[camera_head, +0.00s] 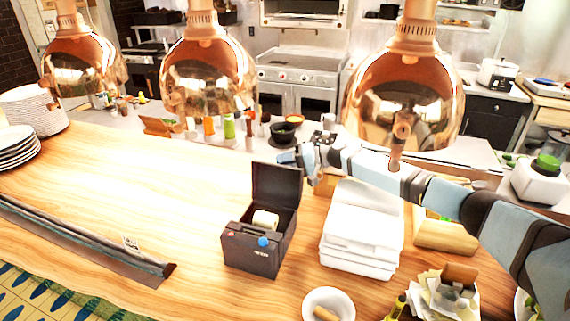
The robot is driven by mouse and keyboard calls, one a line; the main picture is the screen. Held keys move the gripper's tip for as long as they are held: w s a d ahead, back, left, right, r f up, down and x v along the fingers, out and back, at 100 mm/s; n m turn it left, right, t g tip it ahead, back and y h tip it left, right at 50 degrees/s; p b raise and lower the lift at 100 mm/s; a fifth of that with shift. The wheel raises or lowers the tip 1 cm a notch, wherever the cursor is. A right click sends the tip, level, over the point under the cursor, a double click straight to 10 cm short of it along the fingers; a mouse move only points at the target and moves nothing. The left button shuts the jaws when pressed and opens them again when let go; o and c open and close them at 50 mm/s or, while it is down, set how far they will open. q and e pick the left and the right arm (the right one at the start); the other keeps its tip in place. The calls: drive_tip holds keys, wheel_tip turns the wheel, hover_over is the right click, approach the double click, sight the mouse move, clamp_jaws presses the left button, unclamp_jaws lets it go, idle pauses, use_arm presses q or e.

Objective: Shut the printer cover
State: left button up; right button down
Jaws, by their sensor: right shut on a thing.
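The black printer (253,249) stands on the wooden counter near the middle, with a blue button on its front. Its cover (276,188) is raised upright at the back, and a pale paper roll (265,220) shows inside. My right gripper (284,156) reaches in from the right and is at the top edge of the cover, toward its right corner. It is shut on the cover; its exact contact is small and partly hard to see. My left gripper is out of view.
White stacked containers (361,240) stand right of the printer, below my right arm. A white bowl (328,305) is in front. Copper lamps (208,80) hang over the back of the counter. Bottles and a dark bowl (283,133) stand behind.

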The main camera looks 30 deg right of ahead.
sight(280, 166)
drive_tip(key=shift+s, duration=0.1)
drive_tip(key=s+a+r+n+h+p, duration=0.1)
drive_tip(key=s+a+r+n, duration=0.1)
drive_tip(key=shift+a+n+t+p, duration=0.2)
drive_tip(key=shift+n+t+p, duration=0.1)
drive_tip(key=shift+s+a+r+n+h, duration=0.2)
drive_tip(key=shift+s+a+n+h, duration=0.05)
drive_tip(key=shift+s+a+n, duration=0.25)
drive_tip(key=shift+s+a+r+n+h, duration=0.15)
drive_tip(key=shift+s+a+n+h, duration=0.1)
drive_tip(key=shift+s+a+n, duration=0.25)
drive_tip(key=shift+s+a+n+t+h, duration=0.3)
drive_tip(key=shift+a, duration=0.2)
